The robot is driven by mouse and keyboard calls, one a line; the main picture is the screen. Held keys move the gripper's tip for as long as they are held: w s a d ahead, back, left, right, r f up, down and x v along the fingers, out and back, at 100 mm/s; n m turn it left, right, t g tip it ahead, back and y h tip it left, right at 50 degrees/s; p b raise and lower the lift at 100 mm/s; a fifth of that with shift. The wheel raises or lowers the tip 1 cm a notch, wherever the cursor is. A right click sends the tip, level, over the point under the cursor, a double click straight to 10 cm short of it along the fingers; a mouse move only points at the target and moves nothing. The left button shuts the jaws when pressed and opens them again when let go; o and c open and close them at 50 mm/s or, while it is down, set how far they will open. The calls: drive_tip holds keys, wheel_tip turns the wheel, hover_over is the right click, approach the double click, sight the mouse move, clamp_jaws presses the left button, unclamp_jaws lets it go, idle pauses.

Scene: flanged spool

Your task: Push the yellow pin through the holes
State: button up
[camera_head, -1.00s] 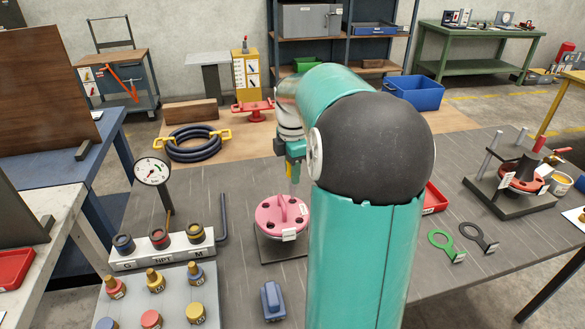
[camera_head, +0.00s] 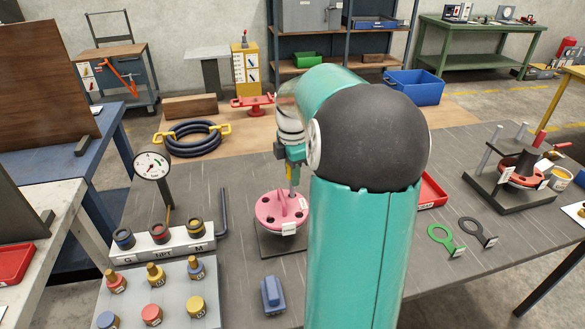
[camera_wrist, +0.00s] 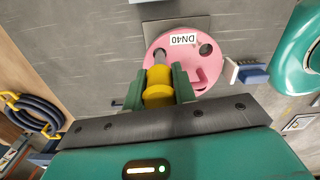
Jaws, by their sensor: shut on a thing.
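My gripper (camera_wrist: 160,78) is shut on the yellow pin (camera_wrist: 158,92), whose ribbed yellow head sits between the green fingers. The pin's grey shank points at the pink flange (camera_wrist: 203,62), labelled DN40, and its end overlaps a hole there. I cannot tell whether the tip is inside the hole or just above it. In the head view, my gripper (camera_head: 290,153) is over the back of the pink flange (camera_head: 272,211), with the grey shank of the pin (camera_head: 294,177) reaching down to it. Other flange holes look open. The spool's underside is hidden.
The flange stands on a dark plate (camera_head: 268,245). A blue block (camera_head: 272,294) lies in front of it. Green and dark ring spanners (camera_head: 440,236) and another flange fixture (camera_head: 510,185) are right.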

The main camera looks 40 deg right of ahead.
drive_tip(key=shift+f, duration=1.2)
drive_tip(key=o, duration=1.1)
drive_tip(key=shift+c, duration=0.2)
drive_tip(key=shift+r, duration=0.1)
wheel_tip(320, 180, up, 14)
drive_tip(key=shift+f, duration=0.15)
drive_tip(key=shift+a, duration=0.1)
